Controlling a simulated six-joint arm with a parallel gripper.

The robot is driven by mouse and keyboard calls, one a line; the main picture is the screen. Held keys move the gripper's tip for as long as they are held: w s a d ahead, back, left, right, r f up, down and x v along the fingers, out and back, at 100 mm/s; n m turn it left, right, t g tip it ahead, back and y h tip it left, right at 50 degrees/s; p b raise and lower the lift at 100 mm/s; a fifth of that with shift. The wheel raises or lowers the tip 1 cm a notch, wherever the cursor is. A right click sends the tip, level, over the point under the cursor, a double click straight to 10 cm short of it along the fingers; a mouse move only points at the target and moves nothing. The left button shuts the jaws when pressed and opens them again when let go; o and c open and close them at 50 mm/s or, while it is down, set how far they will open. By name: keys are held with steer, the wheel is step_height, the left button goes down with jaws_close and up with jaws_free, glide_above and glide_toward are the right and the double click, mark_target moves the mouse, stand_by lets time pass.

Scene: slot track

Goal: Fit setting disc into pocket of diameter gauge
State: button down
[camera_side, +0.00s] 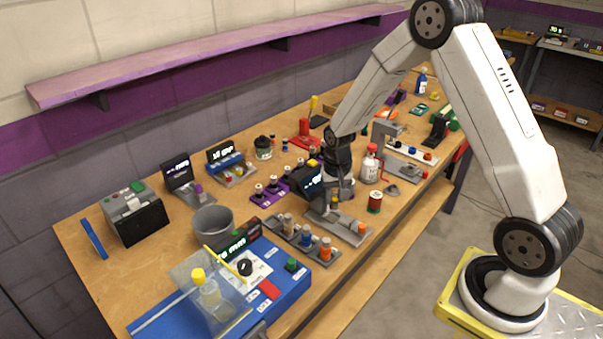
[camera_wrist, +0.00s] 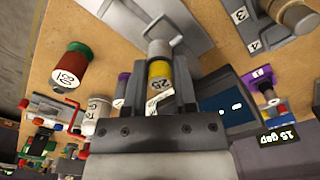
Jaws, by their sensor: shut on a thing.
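My gripper (camera_wrist: 160,88) is shut on a yellow cylindrical piece with a white number label (camera_wrist: 158,72), which I take as the setting disc. A pale metal end shows beyond the yellow part. In the side view my gripper (camera_side: 335,192) is low over a grey flat fixture (camera_side: 348,232) at the bench's front edge, with a small yellow spot beside it. In the wrist view a grey fixture (camera_wrist: 145,12) lies just beyond the held piece; whether they touch, and its pocket, I cannot tell. A dark display box (camera_side: 305,178) stands beside my gripper; which device is the diameter gauge is unclear.
A rack of labelled cylinders (camera_side: 290,238) stands left of the grey fixture. A red and green spool (camera_side: 375,201) and a white bottle (camera_side: 370,165) stand close on the right. Purple blocks (camera_side: 268,194) lie behind. A grey cup (camera_side: 212,225) stands farther left. The bench is crowded.

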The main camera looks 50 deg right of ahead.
mark_target(332, 207)
steer(key=shift+w+f, duration=0.1)
steer(key=shift+w+f, duration=0.25)
steer(key=shift+f, duration=1.55)
steer(key=shift+f, duration=0.3)
steer(key=shift+c, duration=2)
jaws_free()
steer(key=shift+s+f, duration=0.1)
steer(key=shift+r, duration=6.4)
